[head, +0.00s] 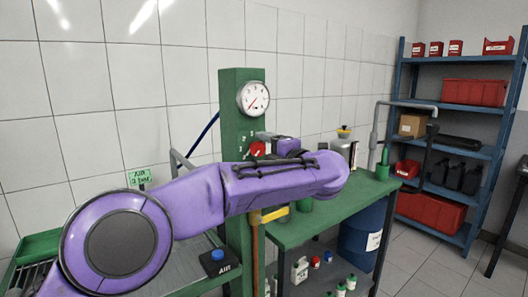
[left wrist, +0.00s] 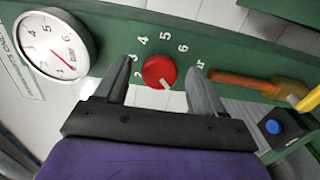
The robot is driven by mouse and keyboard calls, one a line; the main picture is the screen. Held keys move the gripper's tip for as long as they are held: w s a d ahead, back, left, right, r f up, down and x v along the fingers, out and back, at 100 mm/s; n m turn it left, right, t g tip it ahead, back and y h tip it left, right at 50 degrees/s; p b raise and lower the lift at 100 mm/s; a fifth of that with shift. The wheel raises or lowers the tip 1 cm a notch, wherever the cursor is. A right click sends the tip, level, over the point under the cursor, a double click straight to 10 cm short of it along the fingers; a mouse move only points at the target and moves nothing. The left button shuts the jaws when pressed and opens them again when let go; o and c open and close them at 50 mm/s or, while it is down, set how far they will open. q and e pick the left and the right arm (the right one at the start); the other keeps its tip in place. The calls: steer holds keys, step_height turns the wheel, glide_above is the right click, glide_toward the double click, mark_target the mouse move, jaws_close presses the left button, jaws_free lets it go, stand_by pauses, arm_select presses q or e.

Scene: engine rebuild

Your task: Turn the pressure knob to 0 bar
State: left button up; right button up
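The red pressure knob (left wrist: 160,72) sits on a green panel, with a white pointer mark and printed numbers around it. It also shows in the head view (head: 257,149), partly behind my arm. My left gripper (left wrist: 160,85) is open, with one finger on each side of the knob; I see gaps between fingers and knob. The white round gauge (left wrist: 52,45) is left of the knob in the wrist view, and on the green post in the head view (head: 253,98). Its red needle points to the lower left in the head view; the exact reading is too small to tell. My right gripper is not in view.
A black box with a blue button (head: 219,262) stands at the lower front. A yellow handle (left wrist: 310,98) and brown pipe (left wrist: 245,84) are right of the knob. A green bench (head: 330,215) lies behind my arm; a blue shelf (head: 450,120) stands at the right.

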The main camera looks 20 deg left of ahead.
arm_select(q)
steer(key=b+v, duration=0.2)
steer(key=v, duration=0.8)
steer(key=shift+d, duration=0.25)
steer(key=shift+s, duration=0.15)
